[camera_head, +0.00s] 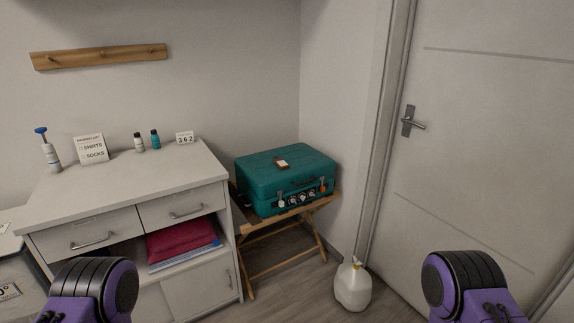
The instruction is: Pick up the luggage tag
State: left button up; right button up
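A teal suitcase (265,172) lies flat on a wooden folding luggage stand (292,265) in the corner. A small brown and white piece (282,163), which looks like the luggage tag, rests on its lid. A small orange item (323,186) is at the right end of the suitcase's front side, beside several small dark-and-white round parts. Two purple and black parts of my own arms show at the bottom left and bottom right. Neither gripper's fingers are in view, and nothing covers the suitcase.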

aim_at(282, 164)
jog(key=z, duration=0.95)
jog(key=i, duration=1.8)
jog(key=u, duration=1.15)
